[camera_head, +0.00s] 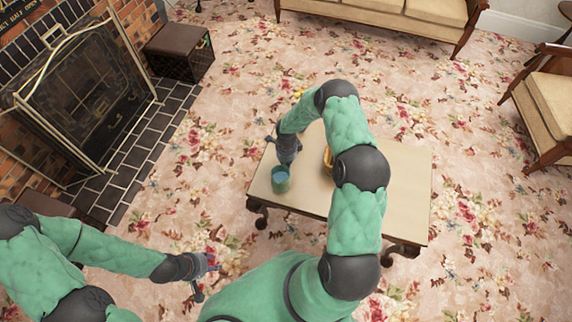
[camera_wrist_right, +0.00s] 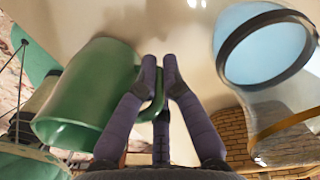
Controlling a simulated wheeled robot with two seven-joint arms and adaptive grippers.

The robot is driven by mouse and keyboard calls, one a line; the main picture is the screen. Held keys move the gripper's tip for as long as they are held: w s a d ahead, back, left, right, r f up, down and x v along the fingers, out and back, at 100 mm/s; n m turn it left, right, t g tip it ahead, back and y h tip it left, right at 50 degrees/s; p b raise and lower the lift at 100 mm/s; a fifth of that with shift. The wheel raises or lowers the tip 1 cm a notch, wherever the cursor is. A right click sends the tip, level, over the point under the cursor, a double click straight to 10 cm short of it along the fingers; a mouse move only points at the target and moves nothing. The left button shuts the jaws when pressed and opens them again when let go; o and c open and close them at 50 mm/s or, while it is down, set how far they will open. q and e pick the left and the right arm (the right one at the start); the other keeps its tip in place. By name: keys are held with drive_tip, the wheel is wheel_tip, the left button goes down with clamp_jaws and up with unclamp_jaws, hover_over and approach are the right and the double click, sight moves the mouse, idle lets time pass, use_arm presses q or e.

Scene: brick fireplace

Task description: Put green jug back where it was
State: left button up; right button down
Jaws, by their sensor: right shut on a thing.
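The green jug (camera_wrist_right: 92,88) fills the left of the right wrist view, tilted in that picture. My right gripper (camera_wrist_right: 160,75) is shut on its handle, at the jug's right side. In the head view a blue-green vessel (camera_head: 281,182) shows at the left part of the low table (camera_head: 395,190), just below my right gripper (camera_head: 285,158). Whether the jug touches the tabletop is unclear. My left gripper (camera_head: 205,275) is open and empty over the carpet, left of the table.
A clear blue glass vessel (camera_wrist_right: 262,48) is right of the fingers in the wrist view. A wicker basket (camera_wrist_right: 225,130) shows below it. An orange-yellow object (camera_head: 328,158) on the table is partly behind my right arm. The tabletop's right side looks clear.

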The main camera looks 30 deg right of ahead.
drive_tip(key=shift+f, duration=0.1)
drive_tip(key=c, duration=1.8)
unclamp_jaws()
drive_tip(key=shift+f, duration=0.1)
drive_tip(key=o, duration=0.4)
